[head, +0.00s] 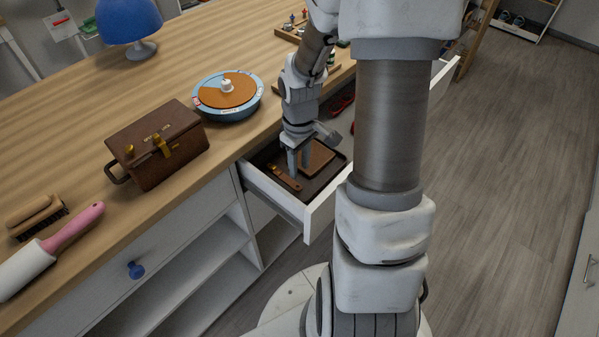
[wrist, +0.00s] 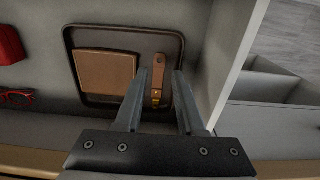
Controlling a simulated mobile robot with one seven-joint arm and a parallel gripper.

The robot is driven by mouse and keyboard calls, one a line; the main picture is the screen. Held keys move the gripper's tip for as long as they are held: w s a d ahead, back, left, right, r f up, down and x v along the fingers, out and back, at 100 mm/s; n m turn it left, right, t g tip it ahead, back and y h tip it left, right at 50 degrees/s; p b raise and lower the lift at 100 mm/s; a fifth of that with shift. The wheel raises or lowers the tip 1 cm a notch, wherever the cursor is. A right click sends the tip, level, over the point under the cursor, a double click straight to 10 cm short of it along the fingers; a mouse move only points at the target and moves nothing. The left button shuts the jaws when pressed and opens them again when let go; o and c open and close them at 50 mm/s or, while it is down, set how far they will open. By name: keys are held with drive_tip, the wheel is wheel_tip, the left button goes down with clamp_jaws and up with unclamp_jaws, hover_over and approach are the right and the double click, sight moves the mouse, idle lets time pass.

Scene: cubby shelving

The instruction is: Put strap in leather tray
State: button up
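The leather tray is dark with a raised rim and rounded corners (wrist: 112,28); it lies in the open drawer and also shows in the head view (head: 332,172). The strap, brown with a brass-coloured buckle (wrist: 157,68), lies within the tray's outline along its right side; in the head view it is at the near left of the tray (head: 284,179). My gripper (wrist: 159,76) points down over the tray, its two fingers apart on either side of the strap in the wrist view. No finger is clearly touching the strap.
A flat brown leather piece (wrist: 104,72) lies in the tray beside the strap. Red glasses (wrist: 17,97) and a red item (wrist: 10,45) lie farther along the drawer. White drawer walls (head: 275,196) stand close around. A brown box (head: 158,145) and round dial (head: 228,95) sit on the counter.

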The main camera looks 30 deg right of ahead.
wheel_tip(320, 180, up, 5)
drive_tip(key=shift+r+p, duration=0.1)
drive_tip(key=shift+p, duration=0.35)
